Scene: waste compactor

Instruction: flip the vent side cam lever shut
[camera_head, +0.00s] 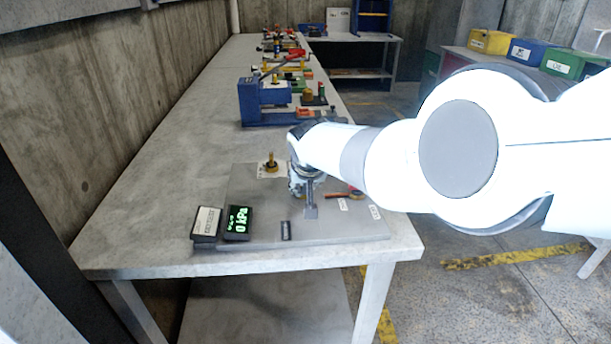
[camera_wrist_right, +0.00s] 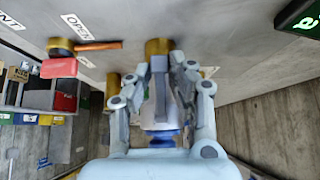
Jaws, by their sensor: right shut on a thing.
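The vent side cam lever (camera_wrist_right: 97,46) has an orange handle and a dark and yellow hub. In the wrist view it lies to the left of my right gripper, its handle beside an "OPEN" label (camera_wrist_right: 77,25). In the head view the lever (camera_head: 338,195) lies just right of my gripper. My right gripper (camera_wrist_right: 162,75) is shut on a grey bar-like piece (camera_wrist_right: 159,82), with a brass cylinder (camera_wrist_right: 158,46) at its far end. The same gripper (camera_head: 304,188) is low over the grey plate in the head view, apart from the lever. My left gripper is out of view.
A display reading 0 kPa (camera_head: 238,222) stands on the plate's left, beside a small sign (camera_head: 206,223). A brass knob (camera_head: 270,164) stands behind. A blue machine (camera_head: 262,100) stands farther back. The table (camera_head: 160,200) is clear on the left.

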